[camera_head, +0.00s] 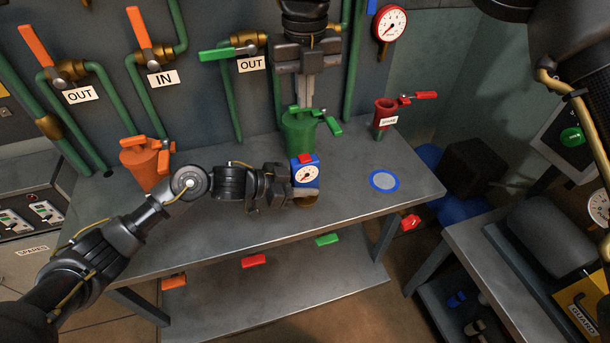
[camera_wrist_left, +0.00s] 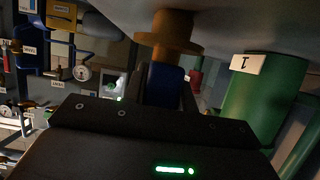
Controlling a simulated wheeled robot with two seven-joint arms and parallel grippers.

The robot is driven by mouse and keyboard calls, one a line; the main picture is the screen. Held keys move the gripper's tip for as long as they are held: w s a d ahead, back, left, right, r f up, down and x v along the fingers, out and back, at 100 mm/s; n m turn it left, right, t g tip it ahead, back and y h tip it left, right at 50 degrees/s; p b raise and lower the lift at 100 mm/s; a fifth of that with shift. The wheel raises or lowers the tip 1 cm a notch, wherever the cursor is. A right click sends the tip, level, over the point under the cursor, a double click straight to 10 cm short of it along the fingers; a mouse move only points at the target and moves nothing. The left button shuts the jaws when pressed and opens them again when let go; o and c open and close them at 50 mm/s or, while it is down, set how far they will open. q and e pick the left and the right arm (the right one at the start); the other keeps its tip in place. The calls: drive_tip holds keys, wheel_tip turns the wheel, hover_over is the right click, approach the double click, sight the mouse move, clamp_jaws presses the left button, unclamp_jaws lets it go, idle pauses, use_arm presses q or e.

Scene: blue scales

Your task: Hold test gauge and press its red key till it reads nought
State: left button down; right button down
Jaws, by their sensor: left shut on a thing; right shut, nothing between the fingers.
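The test gauge (camera_head: 307,175) is a small blue box with a white round dial and a red key (camera_head: 305,158) on top. It stands upright, dial towards me. The dial's reading is too small to tell. My left gripper (camera_head: 299,190) is shut on the gauge from the left. In the left wrist view the gauge's blue body (camera_wrist_left: 163,84) is between the fingers, beside its brass foot (camera_wrist_left: 168,35). My right gripper (camera_head: 307,98) is shut and empty, pointing down above and behind the key, apart from it.
A green pot (camera_head: 298,135) stands behind the gauge; an orange pot (camera_head: 143,163) is at left. A small red pot (camera_head: 384,115) is at the back right. A blue-rimmed disc (camera_head: 384,180) lies on the bench's right part. Pipes and valve levers line the wall. The bench (camera_head: 235,232) is clear in front.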

use_arm(q)
drive_tip(key=c, duration=1)
unclamp_jaws()
drive_tip(key=shift+c, duration=0.2)
drive_tip(key=v, duration=1.2)
drive_tip(key=shift+s, duration=0.1)
